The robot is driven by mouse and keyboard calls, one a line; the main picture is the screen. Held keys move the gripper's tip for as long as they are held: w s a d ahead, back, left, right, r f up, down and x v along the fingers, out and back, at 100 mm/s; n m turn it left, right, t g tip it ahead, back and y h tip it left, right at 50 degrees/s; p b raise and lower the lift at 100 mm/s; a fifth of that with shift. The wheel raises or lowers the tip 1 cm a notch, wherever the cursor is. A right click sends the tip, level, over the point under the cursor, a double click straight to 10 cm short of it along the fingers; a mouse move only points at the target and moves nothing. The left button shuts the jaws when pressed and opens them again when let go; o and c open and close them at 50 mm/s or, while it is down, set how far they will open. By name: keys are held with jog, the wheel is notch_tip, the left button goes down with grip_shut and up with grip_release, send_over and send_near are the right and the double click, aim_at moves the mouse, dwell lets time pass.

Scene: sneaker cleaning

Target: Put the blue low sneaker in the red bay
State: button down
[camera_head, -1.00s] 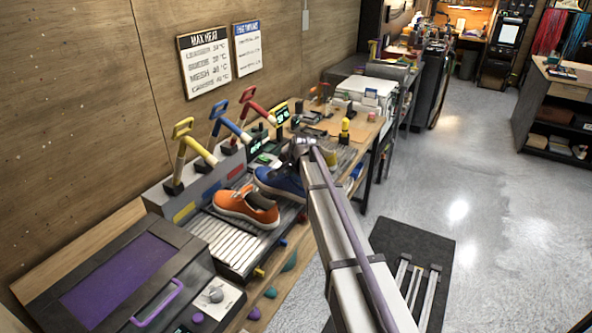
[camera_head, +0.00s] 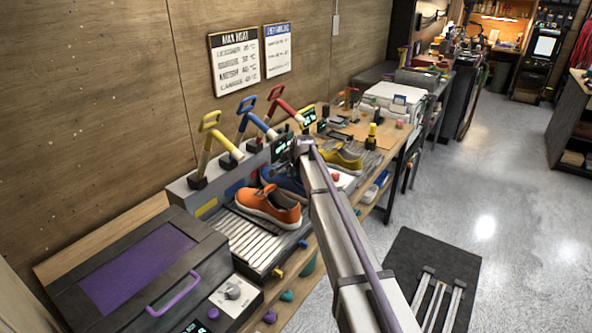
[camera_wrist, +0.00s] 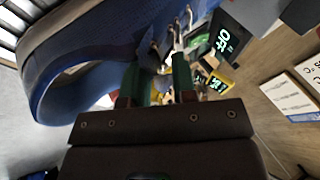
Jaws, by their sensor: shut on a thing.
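The blue low sneaker (camera_head: 284,181) is in the head view, partly hidden by the orange sneaker and my arm. In the wrist view the blue sneaker (camera_wrist: 90,45) fills the upper left, sole towards the left. My gripper (camera_head: 303,148) is over it; in the wrist view its two green fingers (camera_wrist: 158,72) are shut at the sneaker's lace side. The bay unit (camera_head: 180,187) has yellow, blue and red levers; the red lever (camera_head: 286,105) is farthest. The red bay's floor is hidden. I cannot tell whether the sneaker touches the slats.
An orange sneaker (camera_head: 270,207) sits on the slats (camera_head: 240,238) in a nearer bay. A yellow sneaker (camera_head: 341,158) is on the bench beyond my arm. A dark box with a purple lid (camera_head: 138,270) stands at the near left.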

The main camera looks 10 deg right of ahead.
jog(key=shift+f, duration=0.25)
dwell(0.3)
jog(key=c, duration=0.8)
grip_release()
jog(key=shift+c, duration=0.2)
jog(key=w+d+p+v, duration=0.1)
jog(key=p+v, duration=1.2)
jog(key=v, duration=0.3)
jog(key=shift+d+r, duration=0.35)
jog(key=shift+r, duration=0.1)
